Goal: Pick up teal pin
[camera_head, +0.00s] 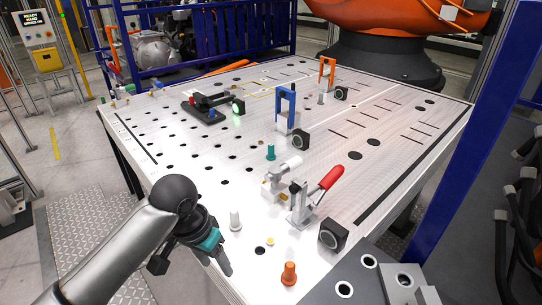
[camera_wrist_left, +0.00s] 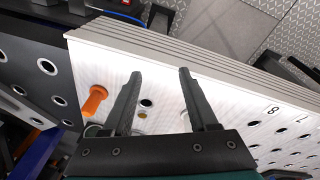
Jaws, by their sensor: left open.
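The teal pin (camera_head: 271,153) stands upright on the white perforated table (camera_head: 340,215) in the head view, behind the toggle clamp. My left gripper (camera_head: 222,266) is low at the table's near left edge, in front of the pin and to its left, well apart from it. In the left wrist view my left gripper (camera_wrist_left: 158,74) has its two dark fingers spread, with nothing held between them. The teal pin cannot be made out in the left wrist view. My right gripper is not in view.
A white pin (camera_head: 235,220) and an orange pin (camera_head: 289,274) stand near the left gripper. A red-handled toggle clamp (camera_head: 318,193) and a black block (camera_head: 333,235) are to the right. A blue bracket (camera_head: 286,108) stands behind the teal pin. Left of the pin is mostly clear.

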